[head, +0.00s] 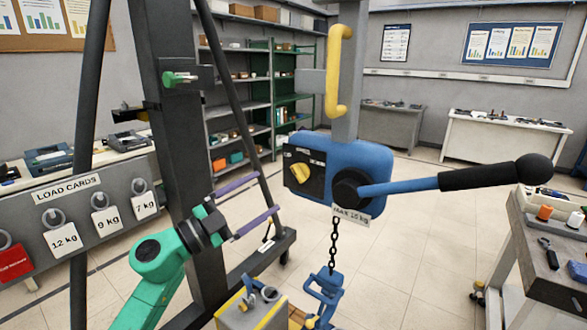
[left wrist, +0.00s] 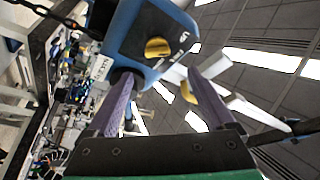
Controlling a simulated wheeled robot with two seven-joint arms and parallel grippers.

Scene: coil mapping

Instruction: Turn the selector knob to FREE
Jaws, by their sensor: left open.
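The yellow selector knob (head: 295,174) sits on a black panel on the left side of the blue hoist body (head: 372,160). Its pointer looks slanted, and the small labels around it are too small to read surely. The knob also shows in the left wrist view (left wrist: 157,47), ahead of the fingers. My left gripper (head: 267,191) has purple fingers spread apart and empty. It is left of and slightly below the knob, apart from it. In the left wrist view the two fingers (left wrist: 165,75) are on either side below the knob. My right gripper is not in view.
A blue lever with a black grip (head: 490,175) extends right from the hoist. A chain (head: 333,240) hangs below to a blue hook (head: 325,285). A dark frame post (head: 180,130) stands beside my left arm. Load cards (head: 106,222) hang at left; a bench (head: 560,250) is at right.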

